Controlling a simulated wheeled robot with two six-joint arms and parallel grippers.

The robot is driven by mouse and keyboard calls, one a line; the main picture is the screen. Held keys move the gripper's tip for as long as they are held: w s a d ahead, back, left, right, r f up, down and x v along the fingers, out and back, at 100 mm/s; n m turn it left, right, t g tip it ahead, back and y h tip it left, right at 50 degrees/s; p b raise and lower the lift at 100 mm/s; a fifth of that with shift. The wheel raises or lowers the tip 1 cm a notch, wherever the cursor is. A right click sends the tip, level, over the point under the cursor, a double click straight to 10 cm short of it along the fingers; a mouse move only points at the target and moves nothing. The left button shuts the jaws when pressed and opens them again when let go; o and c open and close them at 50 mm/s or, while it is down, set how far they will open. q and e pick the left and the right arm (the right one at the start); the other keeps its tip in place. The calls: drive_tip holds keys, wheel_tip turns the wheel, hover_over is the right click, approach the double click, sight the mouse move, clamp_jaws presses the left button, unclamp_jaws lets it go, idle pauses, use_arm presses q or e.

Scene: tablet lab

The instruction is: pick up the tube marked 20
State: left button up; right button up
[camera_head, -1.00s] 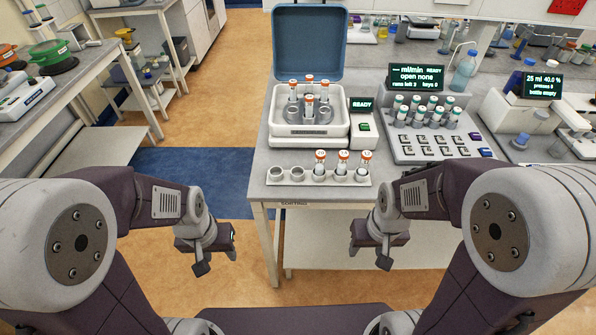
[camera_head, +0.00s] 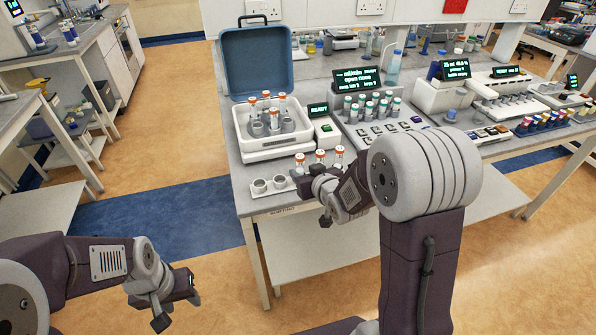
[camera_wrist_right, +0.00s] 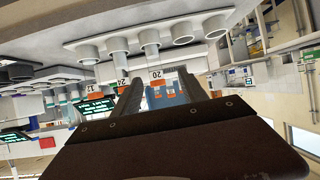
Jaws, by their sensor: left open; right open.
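The sorting rack (camera_head: 256,192) at the table's front edge holds three orange-capped tubes at its right and two empty cups at its left. The tube marked 20 (camera_wrist_right: 155,75) is upside down in the right wrist view and appears between my two fingers there. By the rack order it is the leftmost tube (camera_head: 299,161) in the head view. My right gripper (camera_head: 313,184) is open just in front of the rack; its jaws (camera_wrist_right: 160,92) hold nothing. The tubes marked 24 (camera_wrist_right: 122,79) and 17 (camera_wrist_right: 92,90) stand beside it. My left gripper (camera_head: 182,301) is open, away from the table.
A white machine (camera_head: 259,151) with an open blue lid (camera_head: 257,62) and more orange-capped tubes stands behind the rack. A key panel (camera_head: 371,134) with several green-capped tubes is to its right. Open floor lies left of the table.

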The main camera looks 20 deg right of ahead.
sight(300, 166)
drive_tip(key=shift+w+d+f+t, duration=0.2)
drive_tip(key=shift+w+f+t, duration=0.1)
drive_tip(key=shift+w+f, duration=0.3)
drive_tip(key=shift+w+d, duration=0.25)
drive_tip(key=shift+w, duration=0.25)
drive_tip(key=x, duration=0.3)
drive_tip(key=shift+a, duration=0.25)
drive_tip(key=p+x, duration=0.1)
drive_tip(key=x, duration=0.5)
drive_tip(key=shift+d, duration=0.1)
drive_tip(key=shift+s, duration=0.15)
drive_tip(key=c, duration=0.3)
clamp_jaws()
